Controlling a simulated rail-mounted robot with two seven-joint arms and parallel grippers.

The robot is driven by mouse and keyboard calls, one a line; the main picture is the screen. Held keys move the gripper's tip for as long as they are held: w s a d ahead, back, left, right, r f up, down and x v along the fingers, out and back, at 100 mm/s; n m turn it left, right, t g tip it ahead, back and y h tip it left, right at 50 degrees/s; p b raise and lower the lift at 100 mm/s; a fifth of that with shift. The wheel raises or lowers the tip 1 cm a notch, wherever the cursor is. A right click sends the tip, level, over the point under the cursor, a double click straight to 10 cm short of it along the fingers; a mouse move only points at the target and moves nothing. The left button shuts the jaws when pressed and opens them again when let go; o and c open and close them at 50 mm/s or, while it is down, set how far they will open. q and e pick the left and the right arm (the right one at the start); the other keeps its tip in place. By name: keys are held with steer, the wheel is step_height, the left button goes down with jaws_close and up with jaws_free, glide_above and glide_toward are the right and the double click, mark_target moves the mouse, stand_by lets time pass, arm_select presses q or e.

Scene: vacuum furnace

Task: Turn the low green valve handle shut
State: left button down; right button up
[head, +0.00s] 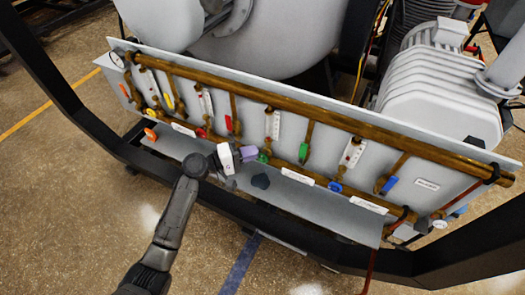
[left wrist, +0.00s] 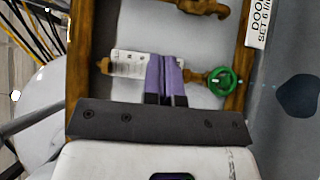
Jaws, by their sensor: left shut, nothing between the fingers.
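The low green valve handle (head: 263,158) is a small round wheel on the lower brass pipework of the panel. It shows more clearly in the left wrist view (left wrist: 222,81), to the right of my fingertips. My left gripper (head: 250,152) is at the panel, with its purple fingers shut together and empty. In the left wrist view the fingers (left wrist: 166,80) lie side by side, left of the green wheel and apart from it. In the head view the fingertips are just left of and above the wheel. My right gripper is not in view.
Another green handle (head: 303,152) sits to the right on the panel. A red handle (head: 201,132) and a blue handle (head: 335,187) are on the lower row. A thick brass pipe (head: 330,117) runs above. A dark patch (head: 260,181) lies on the ledge below.

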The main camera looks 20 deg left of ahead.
mark_target(302, 155)
arm_select(q)
steer(key=w+d, duration=0.5)
steer(key=d, duration=0.5)
steer(key=shift+d, duration=0.25)
